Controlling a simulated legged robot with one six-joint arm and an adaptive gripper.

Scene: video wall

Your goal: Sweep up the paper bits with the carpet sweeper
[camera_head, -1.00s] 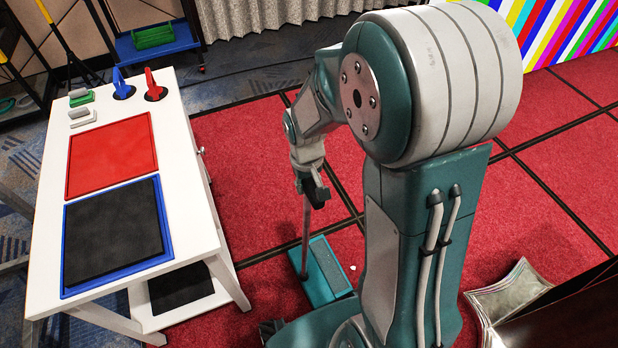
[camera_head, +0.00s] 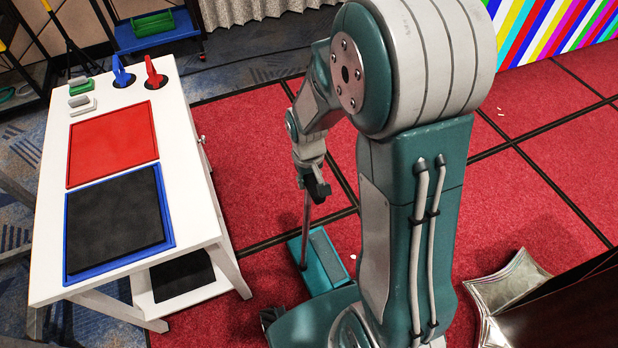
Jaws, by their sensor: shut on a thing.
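The carpet sweeper has a teal box-shaped head (camera_head: 318,265) that rests on the red carpet, with a thin handle (camera_head: 306,225) rising from it. My gripper (camera_head: 317,187) is shut on the upper part of the handle, which leans slightly. A white paper bit (camera_head: 352,257) lies on the carpet just right of the sweeper head. A few more white bits (camera_head: 500,112) lie on the carpet at the upper right. My arm hides part of the carpet in the middle.
A white table (camera_head: 192,178) with a red tray (camera_head: 112,143) and a blue-edged black pad (camera_head: 116,222) stands on the left. A silver star-shaped metal piece (camera_head: 507,283) beside a dark box lies at the lower right. Red carpet (camera_head: 540,150) is open on the right.

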